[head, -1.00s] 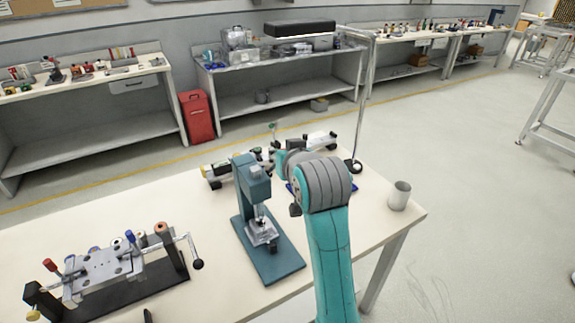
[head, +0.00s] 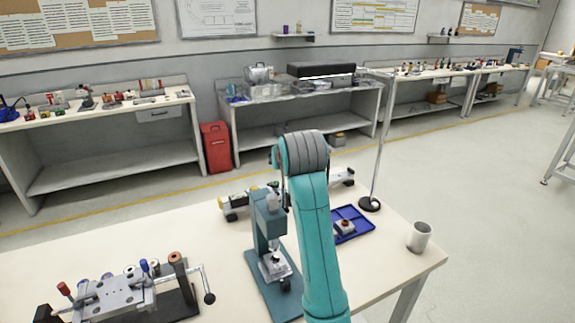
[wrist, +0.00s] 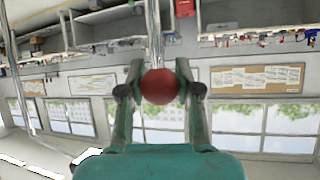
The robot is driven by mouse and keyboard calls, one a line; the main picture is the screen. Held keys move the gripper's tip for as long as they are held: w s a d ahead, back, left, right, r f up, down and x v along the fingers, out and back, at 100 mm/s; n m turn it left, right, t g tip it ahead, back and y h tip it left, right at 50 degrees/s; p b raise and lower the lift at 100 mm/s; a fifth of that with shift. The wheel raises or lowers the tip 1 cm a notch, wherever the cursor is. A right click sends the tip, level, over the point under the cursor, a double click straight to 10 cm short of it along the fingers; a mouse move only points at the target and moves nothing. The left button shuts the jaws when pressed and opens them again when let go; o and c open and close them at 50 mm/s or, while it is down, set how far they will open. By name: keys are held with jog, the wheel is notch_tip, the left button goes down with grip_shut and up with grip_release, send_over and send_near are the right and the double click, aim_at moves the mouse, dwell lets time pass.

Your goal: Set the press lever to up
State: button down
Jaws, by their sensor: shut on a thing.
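The teal press (head: 268,225) stands on the table in the head view, just left of my arm. Its lever is hidden behind my arm there, and so is my gripper. In the wrist view my gripper (wrist: 159,88) is shut on a round red knob (wrist: 159,86). A bright metal rod (wrist: 155,35) runs from the knob to the top edge of this upside-down view. It looks like the press lever, pointing upward, but its joint with the press is out of sight.
A clamp fixture (head: 125,295) with a crank stands at front left. A blue tray (head: 352,226), a pole stand (head: 371,204) and a grey cup (head: 419,237) are right of my arm. A red bin (head: 217,148) stands on the floor behind the table.

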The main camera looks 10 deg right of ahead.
jog(key=shift+w+a+f+g, duration=0.15)
jog(key=shift+w+a+g, duration=0.1)
jog(key=shift+w+g, duration=0.2)
jog(key=shift+w+a+f+g, duration=0.15)
jog(key=shift+w+a+g, duration=0.15)
jog(key=shift+w, duration=0.2)
jog(key=shift+f, duration=0.1)
jog(key=c, duration=0.8)
grip_release()
jog(key=v, duration=1.2)
jog(key=shift+w+a, duration=0.1)
